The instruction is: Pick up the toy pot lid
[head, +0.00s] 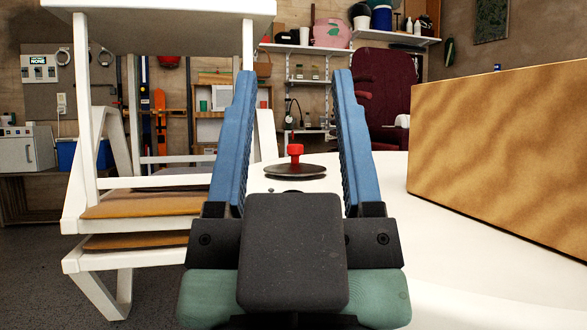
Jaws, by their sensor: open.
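The toy pot lid (312,171) is a dark, flat disc with a red knob (295,152) standing up from its middle. The lid appears to lie beyond the palm; how far the fingertips are from the knob is hard to judge.
A large brown box or board (505,150) stands on the white table (450,245) at the right. Stacked white chairs (150,207) with tan seats stand close on the left. A dark red chair (383,92) is behind the table. The table between lid and box looks clear.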

